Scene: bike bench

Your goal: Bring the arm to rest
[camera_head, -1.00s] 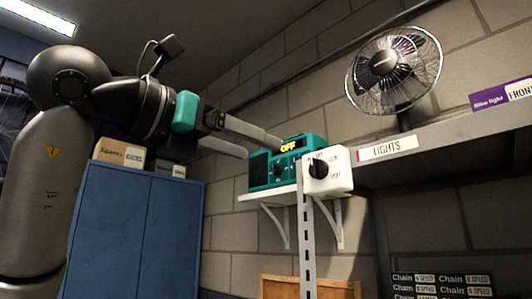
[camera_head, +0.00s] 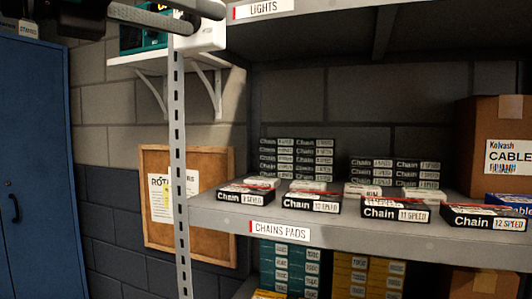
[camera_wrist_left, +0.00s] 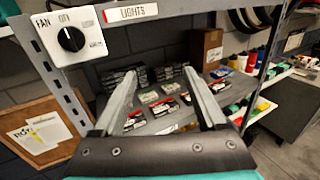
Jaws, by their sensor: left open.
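My left gripper (camera_head: 192,14) shows at the top left edge of the head view, partly cut off, with its grey fingers in front of the white switch box. In the left wrist view the left gripper (camera_wrist_left: 164,82) has its two fingers wide apart, with nothing between them but the shelves behind. The arm behind the gripper is mostly out of the head view. My right gripper is in neither view.
A white switch box (camera_wrist_left: 73,38) with a black knob is on the rack post (camera_head: 180,150). Chain boxes (camera_head: 312,202) line the shelf (camera_head: 350,228). A blue cabinet (camera_head: 35,160) stands left, a cork board (camera_head: 205,160) on the wall. A cardboard box (camera_head: 497,125) stands right.

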